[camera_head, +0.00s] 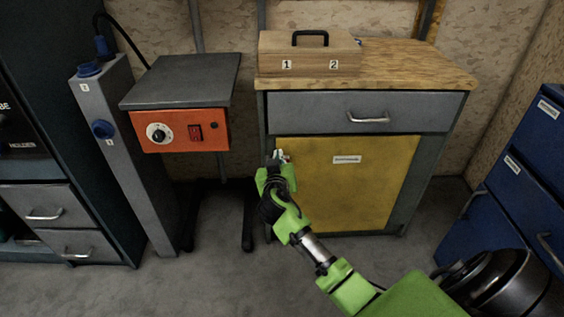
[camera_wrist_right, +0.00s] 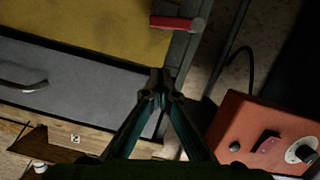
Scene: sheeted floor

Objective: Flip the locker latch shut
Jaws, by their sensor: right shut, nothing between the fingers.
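The locker is the cabinet with a yellow door (camera_head: 345,185) under a grey drawer, and the door looks closed. In the right wrist view, which is turned over, the latch (camera_wrist_right: 172,23) is a red bar with a grey round end. It lies across the door's edge, with the round end on the grey frame. In the head view my right gripper (camera_head: 280,157) is in front of the door's left edge, and the latch is hidden or too small to tell there. In the wrist view its fingertips (camera_wrist_right: 160,82) meet, empty, apart from the latch. My left gripper is not in view.
A wooden box (camera_head: 308,55) with a black handle stands on the wooden top (camera_head: 415,70). An orange control box (camera_head: 180,131) is close to the left of the locker. Blue drawers (camera_head: 515,190) stand at the right. The floor (camera_head: 210,275) in front is clear.

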